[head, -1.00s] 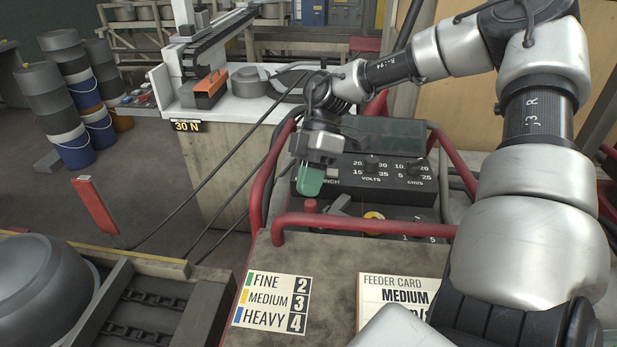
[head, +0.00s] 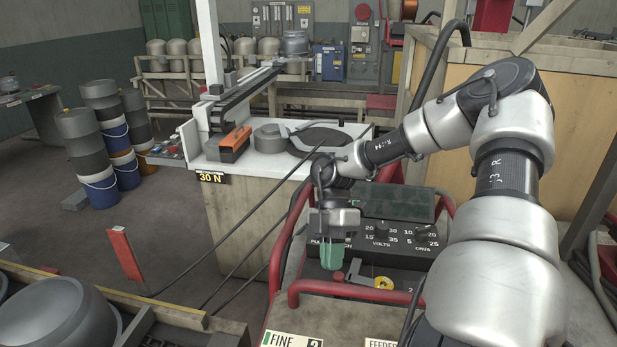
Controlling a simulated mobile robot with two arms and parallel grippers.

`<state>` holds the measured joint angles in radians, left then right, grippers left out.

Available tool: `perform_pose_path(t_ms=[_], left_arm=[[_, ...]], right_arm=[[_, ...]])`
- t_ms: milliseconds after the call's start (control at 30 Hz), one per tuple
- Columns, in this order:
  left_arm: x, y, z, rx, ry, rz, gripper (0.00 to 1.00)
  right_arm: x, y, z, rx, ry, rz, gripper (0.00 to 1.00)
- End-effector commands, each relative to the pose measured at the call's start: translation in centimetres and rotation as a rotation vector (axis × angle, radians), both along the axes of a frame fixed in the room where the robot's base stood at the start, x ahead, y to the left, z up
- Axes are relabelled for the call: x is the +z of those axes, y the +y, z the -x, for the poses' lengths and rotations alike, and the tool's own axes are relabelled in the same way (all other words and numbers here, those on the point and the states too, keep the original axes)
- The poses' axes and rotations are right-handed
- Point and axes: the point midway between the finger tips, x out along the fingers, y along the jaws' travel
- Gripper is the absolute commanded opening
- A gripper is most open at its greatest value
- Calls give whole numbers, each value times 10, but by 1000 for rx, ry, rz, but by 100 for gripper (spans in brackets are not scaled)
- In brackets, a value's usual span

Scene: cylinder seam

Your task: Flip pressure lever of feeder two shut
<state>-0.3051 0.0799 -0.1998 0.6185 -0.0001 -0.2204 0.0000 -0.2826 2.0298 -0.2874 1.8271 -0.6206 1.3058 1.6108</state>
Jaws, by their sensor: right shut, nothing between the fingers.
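The feeder (head: 415,262) is a dark box with VOLTS and cm/s dials, set in a red tube frame. My right gripper (head: 332,258) has green fingertips, shut with nothing between them. It points down in front of the left part of the feeder. A small red knob (head: 338,276) shows just under the fingertips; I cannot tell whether they touch. A grey lever-like part (head: 354,267) lies just right of the fingertips, partly hidden. Which part is the pressure lever, and its position, is unclear. My left gripper is not in view.
The red front bar (head: 350,289) runs across just below the gripper. A yellow-ringed dial (head: 383,283) sits to the right. Dark cables rise at the left past a white-topped bench (head: 262,168). Cards marked FINE (head: 287,339) and FEEDER (head: 385,343) are cut off at the bottom.

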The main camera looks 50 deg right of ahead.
Motion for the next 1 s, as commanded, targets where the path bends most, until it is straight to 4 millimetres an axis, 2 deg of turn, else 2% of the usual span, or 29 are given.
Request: perform_pose_path(t_ms=[400, 1000], left_arm=[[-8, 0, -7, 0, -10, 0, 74], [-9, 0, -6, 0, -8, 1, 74]], right_arm=[[-1, 1, 14, 164, 0, 0, 0], [1, 0, 14, 178, 1, 2, 0]])
